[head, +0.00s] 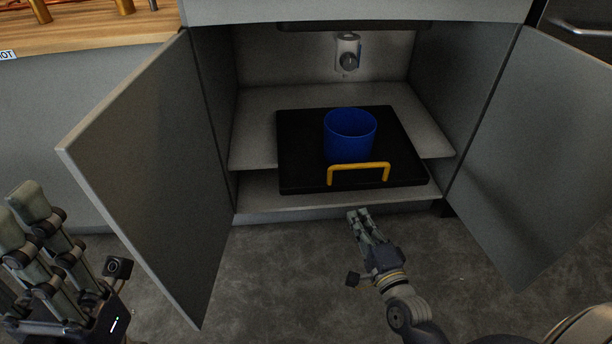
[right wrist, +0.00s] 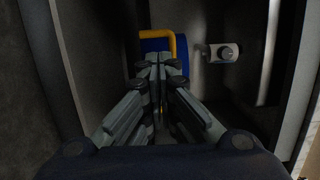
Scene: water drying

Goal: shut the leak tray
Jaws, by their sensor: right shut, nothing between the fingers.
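The leak tray (head: 300,150) is a black flat tray with a yellow handle (head: 358,166) at its front edge. It sits in the open cabinet, its front sticking out past the shelf edge. A blue bucket (head: 350,133) stands on it behind the handle. My right gripper (head: 358,213) is shut and empty, in front of and below the handle, apart from it in the head view. The right wrist view shows its closed fingers (right wrist: 160,62) overlapping the handle (right wrist: 183,52); contact cannot be told. My left gripper (head: 15,208) is at the lower left, fingers apart, away from the tray.
The left cabinet door (head: 150,170) and right cabinet door (head: 545,150) stand wide open on both sides. A valve (head: 347,55) is on the cabinet's back wall, also in the right wrist view (right wrist: 224,53). The floor (head: 290,270) between the doors is clear.

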